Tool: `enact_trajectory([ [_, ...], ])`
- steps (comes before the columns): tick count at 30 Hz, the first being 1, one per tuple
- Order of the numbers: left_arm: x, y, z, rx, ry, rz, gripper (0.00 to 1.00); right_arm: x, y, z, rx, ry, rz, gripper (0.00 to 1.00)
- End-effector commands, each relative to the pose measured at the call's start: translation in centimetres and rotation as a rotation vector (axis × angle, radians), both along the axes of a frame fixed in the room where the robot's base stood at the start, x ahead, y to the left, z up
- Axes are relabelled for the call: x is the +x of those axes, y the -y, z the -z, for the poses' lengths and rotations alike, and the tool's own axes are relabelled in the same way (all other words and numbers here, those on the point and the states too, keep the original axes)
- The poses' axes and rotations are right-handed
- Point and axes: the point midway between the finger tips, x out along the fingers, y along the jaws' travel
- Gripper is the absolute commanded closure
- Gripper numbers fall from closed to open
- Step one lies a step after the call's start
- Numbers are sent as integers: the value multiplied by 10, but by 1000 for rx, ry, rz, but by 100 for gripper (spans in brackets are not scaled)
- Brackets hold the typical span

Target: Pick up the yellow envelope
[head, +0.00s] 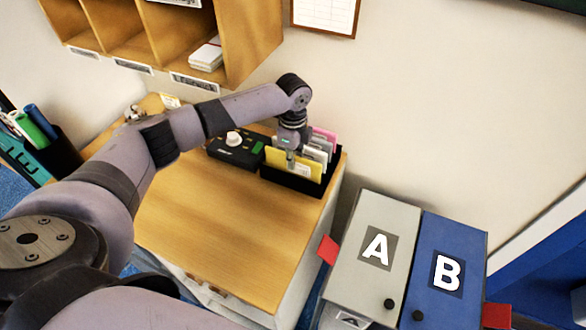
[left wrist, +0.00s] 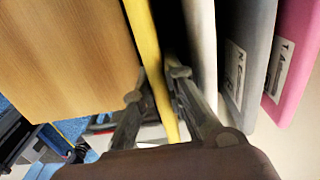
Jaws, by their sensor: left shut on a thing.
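The yellow envelope (head: 294,165) stands upright at the front of a black holder (head: 291,180) on the wooden desk. My left gripper (head: 291,156) reaches down to its top edge from above. In the left wrist view my left gripper (left wrist: 155,85) has one finger on each side of the yellow envelope (left wrist: 152,60) and is shut on it. White, grey and pink envelopes stand behind it, close to the right finger in the left wrist view. I do not see my right gripper.
A black device (head: 236,149) with a white knob sits left of the holder. The front of the desk (head: 235,215) is clear. A wooden pigeonhole shelf (head: 170,40) hangs behind. Cabinets marked A (head: 375,245) and B (head: 447,273) stand at the right.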

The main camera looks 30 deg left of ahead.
Motion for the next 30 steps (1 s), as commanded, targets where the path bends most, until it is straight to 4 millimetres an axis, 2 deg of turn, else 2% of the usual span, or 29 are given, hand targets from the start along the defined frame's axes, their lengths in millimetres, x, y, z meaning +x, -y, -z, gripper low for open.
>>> enact_trajectory([
  [14,0,0,-1,0,1,0,100,0,0,1,0,-1,0,100],
  [20,-3,0,-5,-1,2,1,100,0,0,13,0,-1,0,100],
  [30,-6,0,-69,0,3,1,100,-1,-1,42,2,-1,0,100],
])
